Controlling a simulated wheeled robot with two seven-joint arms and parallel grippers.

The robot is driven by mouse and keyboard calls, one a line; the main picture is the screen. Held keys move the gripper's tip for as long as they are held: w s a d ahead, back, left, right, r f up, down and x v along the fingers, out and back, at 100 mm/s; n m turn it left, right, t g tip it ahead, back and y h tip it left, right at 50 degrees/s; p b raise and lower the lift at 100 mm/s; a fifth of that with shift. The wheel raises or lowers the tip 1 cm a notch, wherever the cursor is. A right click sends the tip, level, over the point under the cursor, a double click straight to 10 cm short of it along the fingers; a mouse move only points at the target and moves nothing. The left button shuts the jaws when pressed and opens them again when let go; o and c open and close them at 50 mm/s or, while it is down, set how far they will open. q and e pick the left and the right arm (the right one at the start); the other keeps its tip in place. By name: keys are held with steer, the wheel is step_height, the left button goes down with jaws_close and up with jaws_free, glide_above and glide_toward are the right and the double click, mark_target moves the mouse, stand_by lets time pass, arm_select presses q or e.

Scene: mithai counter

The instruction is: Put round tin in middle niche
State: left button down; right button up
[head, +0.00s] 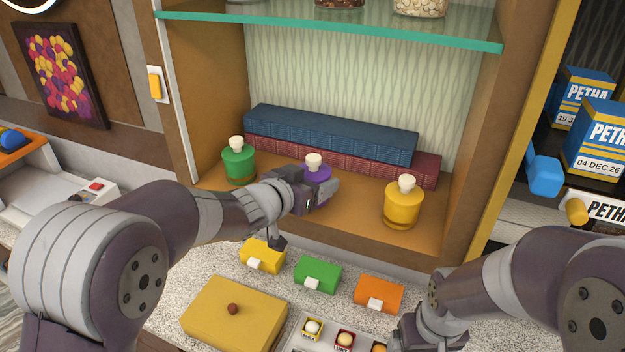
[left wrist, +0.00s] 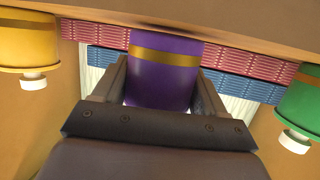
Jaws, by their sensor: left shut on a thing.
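The round tin (head: 317,172) is purple with a gold band and a pale knob on top. It is inside the wooden niche, between a green tin (head: 239,166) and a yellow tin (head: 402,207). My left gripper (head: 318,190) is shut on it, one finger on each side, as the left wrist view (left wrist: 164,75) also shows. That view is upside down. The tin looks upright; whether its base touches the niche floor (head: 355,207) I cannot tell. My right gripper (head: 425,335) is partly in view at the bottom edge, its fingers hidden.
Blue (head: 330,132) and red (head: 340,160) book-like blocks lie stacked behind the tins. A glass shelf (head: 330,28) runs above. Below on the counter are yellow, green (head: 317,275) and orange small boxes and a large yellow lidded box (head: 235,318).

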arm_select(q)
steer(key=shift+w+d+f, duration=0.15)
steer(key=shift+w+f, duration=0.05)
steer(key=shift+w, duration=0.1)
steer(key=shift+c, duration=0.2)
jaws_free()
steer(key=shift+s, duration=0.2)
steer(key=b+v, duration=0.1)
steer(key=v, duration=1.1)
steer(key=s+a+f+n+g+y, duration=0.2)
steer(key=a+f+n+y, duration=0.15)
steer(key=a+f, duration=0.2)
steer(key=s+a+f+n+g+y, duration=0.2)
steer(key=a+f+y, duration=0.25)
steer(key=f, duration=0.25)
steer(key=s+a+f+g, duration=0.1)
steer(key=s+f+g, duration=0.2)
steer(key=s, duration=0.3)
steer(key=s+a+f+n+g, duration=0.1)
steer(key=s+f+g, duration=0.3)
steer(key=s, duration=0.3)
steer(key=shift+f, duration=0.35)
